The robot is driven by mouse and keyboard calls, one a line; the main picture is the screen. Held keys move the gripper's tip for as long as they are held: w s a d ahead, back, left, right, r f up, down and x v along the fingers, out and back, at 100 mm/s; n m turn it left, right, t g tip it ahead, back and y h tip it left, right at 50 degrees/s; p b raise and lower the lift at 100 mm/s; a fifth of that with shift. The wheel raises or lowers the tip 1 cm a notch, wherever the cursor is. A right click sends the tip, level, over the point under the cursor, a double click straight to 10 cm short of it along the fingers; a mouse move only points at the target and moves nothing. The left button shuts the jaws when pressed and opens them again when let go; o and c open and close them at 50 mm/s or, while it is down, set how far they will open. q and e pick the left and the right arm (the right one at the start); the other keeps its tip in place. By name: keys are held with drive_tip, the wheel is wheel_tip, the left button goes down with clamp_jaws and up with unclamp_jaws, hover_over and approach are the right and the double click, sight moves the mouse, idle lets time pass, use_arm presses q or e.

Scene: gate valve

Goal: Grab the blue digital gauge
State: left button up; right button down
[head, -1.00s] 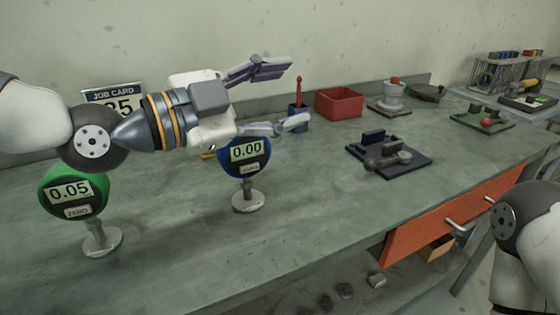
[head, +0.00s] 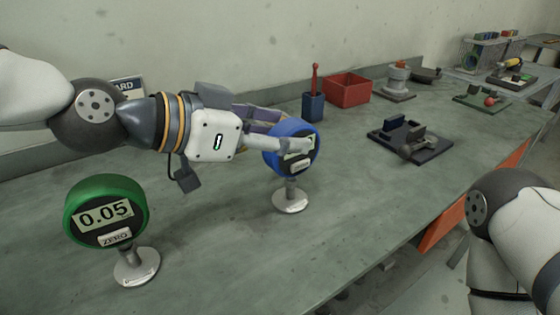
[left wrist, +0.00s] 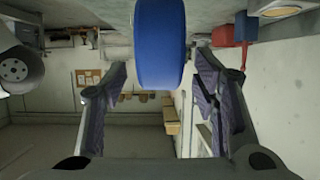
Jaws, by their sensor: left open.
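The blue digital gauge (head: 304,161) stands upright on a round metal base (head: 291,196) on the bench. My left gripper (head: 290,140) is at the gauge, with one finger across the front of its face and the other behind it. In the left wrist view the blue gauge (left wrist: 160,45) fills the space between the open fingers of the left gripper (left wrist: 160,85), with gaps on both sides. The finger hides part of the gauge's display. My right gripper is out of view; only my right arm shows at the right edge.
A green gauge (head: 106,212) reading 0.05 stands to the left, nearer the front. Behind are a job card (head: 128,88), a blue holder (head: 313,106) and a red bin (head: 347,89). A dark fixture (head: 410,139) sits to the right. The bench between is clear.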

sight(309, 134)
use_arm(q)
drive_tip(key=x, duration=0.5)
drive_tip(key=shift+w+d+f+b, duration=0.1)
drive_tip(key=shift+d+f+b, duration=0.1)
drive_tip(key=shift+f+b, duration=0.1)
drive_tip(key=shift+w+d, duration=0.3)
drive_tip(key=shift+d, duration=0.05)
drive_tip(key=shift+c, duration=0.9)
clamp_jaws()
drive_tip(key=shift+r, duration=0.1)
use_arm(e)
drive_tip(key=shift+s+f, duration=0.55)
